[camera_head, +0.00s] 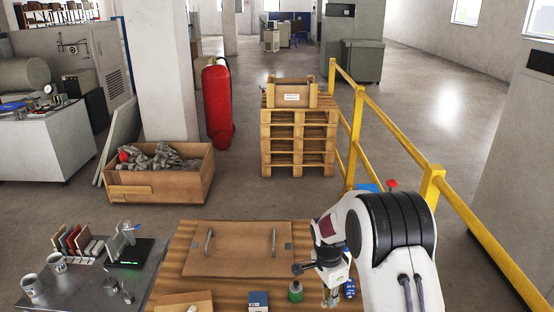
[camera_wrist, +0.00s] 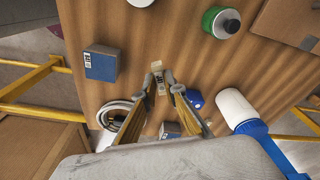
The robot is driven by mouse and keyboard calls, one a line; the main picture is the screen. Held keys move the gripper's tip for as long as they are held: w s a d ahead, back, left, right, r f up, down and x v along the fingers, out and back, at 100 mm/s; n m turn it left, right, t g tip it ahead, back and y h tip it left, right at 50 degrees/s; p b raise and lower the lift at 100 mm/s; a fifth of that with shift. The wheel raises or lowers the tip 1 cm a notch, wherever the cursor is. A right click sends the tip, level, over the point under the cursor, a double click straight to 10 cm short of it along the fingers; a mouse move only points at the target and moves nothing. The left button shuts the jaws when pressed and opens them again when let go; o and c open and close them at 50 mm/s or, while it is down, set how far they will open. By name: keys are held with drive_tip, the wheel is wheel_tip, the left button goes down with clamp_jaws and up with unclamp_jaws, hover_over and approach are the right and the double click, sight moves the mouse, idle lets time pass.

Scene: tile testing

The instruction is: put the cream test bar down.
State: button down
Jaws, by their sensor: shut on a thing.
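The cream test bar (camera_wrist: 160,80) is between my fingertips in the wrist view, small and seen nearly end-on, with dark marks on it. My gripper (camera_wrist: 161,84) is shut on it, over the wooden table (camera_wrist: 160,40). I cannot tell whether the bar touches the table top. In the head view my gripper (camera_head: 331,297) is low over the right part of the table near the picture's bottom edge; the bar cannot be made out there.
A board with handles (camera_head: 237,262) lies behind. A metal bench (camera_head: 75,285) with cups stands left; yellow railing (camera_head: 432,186) runs right.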

drive_tip(key=s+n, duration=0.2)
drive_tip(key=n, duration=0.1)
drive_tip(key=s+r+n, duration=0.1)
drive_tip(key=s+n, duration=0.2)
drive_tip(key=n, duration=0.1)
drive_tip(key=s+n, duration=0.3)
drive_tip(key=shift+s+d+r+t+y, duration=0.1)
drive_tip(key=shift+r+t+y, duration=0.1)
drive_tip(key=shift+t+y, duration=0.2)
drive_tip(key=s+d+r+n, duration=0.1)
drive_tip(key=s+r+n, duration=0.2)
drive_tip(key=s+r, duration=0.2)
drive_tip(key=s, duration=0.2)
drive_tip(key=shift+s+d+r, duration=0.3)
drive_tip(key=shift+d, duration=0.05)
